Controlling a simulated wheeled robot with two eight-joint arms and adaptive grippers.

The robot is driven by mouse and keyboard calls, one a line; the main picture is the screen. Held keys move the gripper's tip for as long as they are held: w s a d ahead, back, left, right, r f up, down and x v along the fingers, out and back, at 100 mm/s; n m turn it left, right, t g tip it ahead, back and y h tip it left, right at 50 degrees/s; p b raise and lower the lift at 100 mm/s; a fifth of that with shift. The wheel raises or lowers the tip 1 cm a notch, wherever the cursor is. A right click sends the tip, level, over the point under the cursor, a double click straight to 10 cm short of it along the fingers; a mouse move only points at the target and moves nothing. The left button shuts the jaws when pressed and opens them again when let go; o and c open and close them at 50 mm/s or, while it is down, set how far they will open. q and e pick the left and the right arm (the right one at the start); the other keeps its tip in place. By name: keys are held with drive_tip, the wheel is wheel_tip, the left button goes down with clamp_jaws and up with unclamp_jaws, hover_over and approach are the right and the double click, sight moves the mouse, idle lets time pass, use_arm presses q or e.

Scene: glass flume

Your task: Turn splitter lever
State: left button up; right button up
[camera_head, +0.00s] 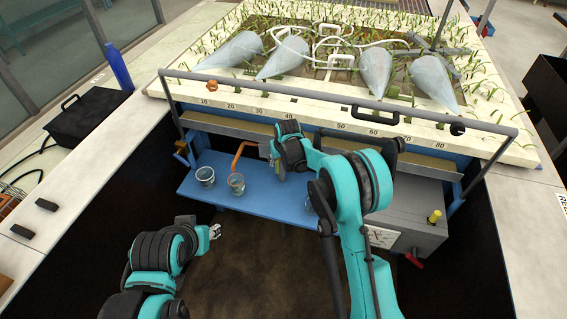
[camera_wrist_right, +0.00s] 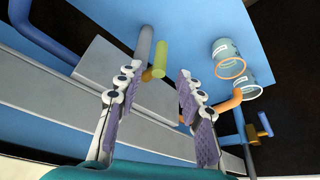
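A yellow-green handle (camera_wrist_right: 161,58) on a brass fitting, likely the splitter lever, stands beside a grey pipe (camera_wrist_right: 144,44) in the right wrist view. My right gripper (camera_wrist_right: 157,73) is open; the handle shows between and beyond its two fingers, with no visible contact. In the head view my right gripper (camera_head: 268,153) is over the back of the blue shelf, just right of the orange spout (camera_head: 239,152), and its arm hides most of what lies below. My left gripper (camera_head: 214,231) is low, in front of the shelf, away from the handle; its fingers are too small to judge.
Clear beakers (camera_head: 205,176) stand on the blue shelf (camera_head: 265,203), one partly behind my right arm. A grey box (camera_head: 415,220) with a yellow knob and a red handle is at the right. A rail (camera_head: 340,98) crosses above the shelf.

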sight(278, 165)
drive_tip(key=b+x, duration=0.2)
drive_tip(key=x, duration=0.5)
drive_tip(key=shift+w+f, duration=0.1)
drive_tip(key=shift+f, duration=0.1)
